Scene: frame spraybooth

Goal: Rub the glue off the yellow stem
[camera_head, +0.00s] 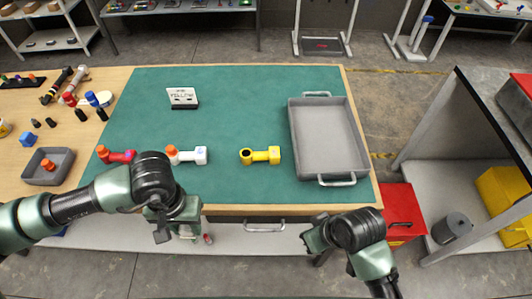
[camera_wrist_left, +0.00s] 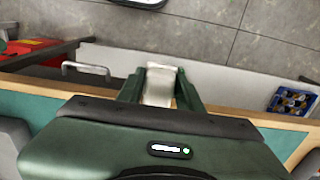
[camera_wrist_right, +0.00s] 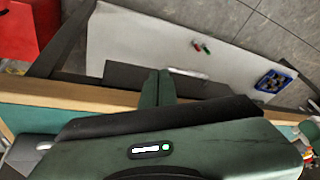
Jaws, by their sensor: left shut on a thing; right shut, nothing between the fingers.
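The yellow stem (camera_head: 260,155) lies on the green mat (camera_head: 240,110) in the middle of the bench, its round end with a dark opening facing left. I cannot make out glue on it. My left gripper (camera_head: 176,230), in front of the bench's front edge and left of the stem, is shut on a pale cloth-like piece; the piece shows between the fingers in the left wrist view (camera_wrist_left: 160,86). My right gripper (camera_wrist_right: 158,88) is shut and empty, in front of the bench at the right; it also shows in the head view (camera_head: 312,240).
A white stem (camera_head: 190,155) and a red stem (camera_head: 118,156) lie left of the yellow one. A small sign (camera_head: 182,97) stands behind them. A grey tray (camera_head: 325,140) fills the mat's right side. Tools and a small grey bin (camera_head: 48,168) crowd the left. The mat's centre is clear.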

